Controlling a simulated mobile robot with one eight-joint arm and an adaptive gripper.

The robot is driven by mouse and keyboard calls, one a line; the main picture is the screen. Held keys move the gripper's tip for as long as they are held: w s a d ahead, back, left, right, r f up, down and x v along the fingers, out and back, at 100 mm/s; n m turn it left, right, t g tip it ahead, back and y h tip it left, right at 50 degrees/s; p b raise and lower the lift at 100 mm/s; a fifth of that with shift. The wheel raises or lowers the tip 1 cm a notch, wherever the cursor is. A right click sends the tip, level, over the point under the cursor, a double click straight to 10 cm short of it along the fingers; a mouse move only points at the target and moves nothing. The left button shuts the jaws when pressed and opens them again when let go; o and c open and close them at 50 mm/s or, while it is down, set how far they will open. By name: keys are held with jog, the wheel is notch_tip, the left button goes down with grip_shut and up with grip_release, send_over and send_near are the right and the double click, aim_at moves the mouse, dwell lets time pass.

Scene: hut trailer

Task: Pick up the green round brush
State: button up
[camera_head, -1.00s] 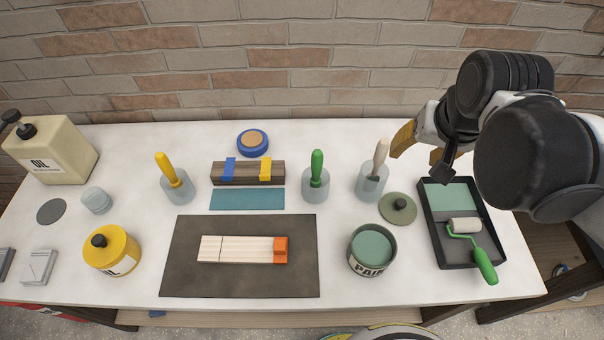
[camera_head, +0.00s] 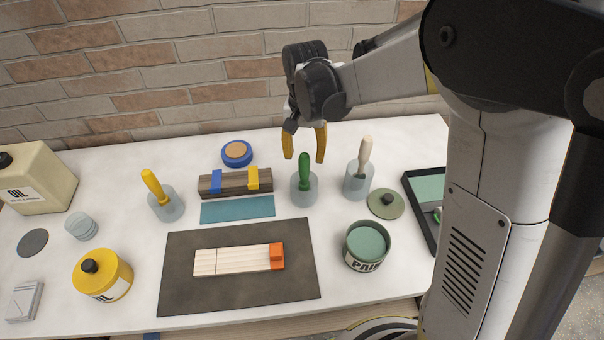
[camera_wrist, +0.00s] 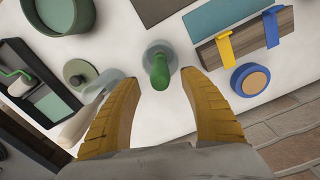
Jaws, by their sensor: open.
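The green round brush (camera_head: 304,168) stands handle up in a translucent grey cup (camera_head: 304,190) on the white table. In the wrist view the green handle (camera_wrist: 160,72) shows ahead of and between the two finger tips. My gripper (camera_head: 305,158) is open, with its yellow fingers pointing down above the brush, one to each side of the handle top. The brush's lower end is hidden in the cup.
A white-handled brush in a cup (camera_head: 357,186) stands close on the right. A wooden block with blue and yellow clamps (camera_head: 234,183) lies on the left. The paint can (camera_head: 367,246) is in front. A brick wall (camera_head: 200,60) rises behind the table.

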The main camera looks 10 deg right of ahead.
aim_at(304, 169)
notch_tip(304, 169, down, 7)
jog(key=shift+r+b, duration=0.2)
jog(key=shift+b, duration=0.7)
grip_shut()
